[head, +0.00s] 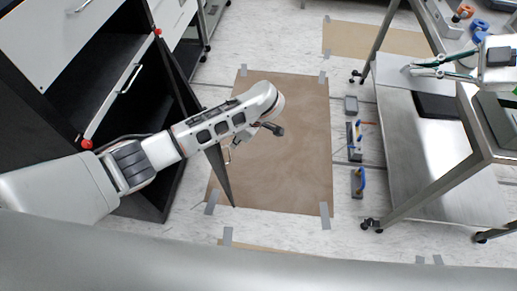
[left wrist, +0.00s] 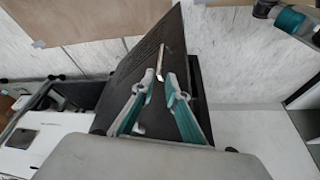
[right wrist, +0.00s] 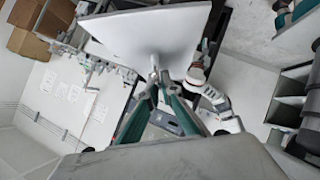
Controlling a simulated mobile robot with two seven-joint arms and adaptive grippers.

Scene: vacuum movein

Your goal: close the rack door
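The rack (head: 140,185) stands at the left of the head view, with dark open shelves. Its dark perforated door (head: 219,175) stands open, out over the brown floor sheet. The door's metal handle (head: 228,153) also shows in the left wrist view (left wrist: 159,63). My left gripper (left wrist: 160,78) is open in front of the door, its fingertips spread near the handle's lower end. I cannot tell whether they touch it. In the head view my left arm hides most of that gripper.
A metal cart (head: 400,150) stands at the right, below my right gripper. Small tools (head: 356,181) lie on the floor beside the cart. A taped brown sheet (head: 290,165) covers the floor between rack and cart. White drawers (head: 60,30) sit at the upper left.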

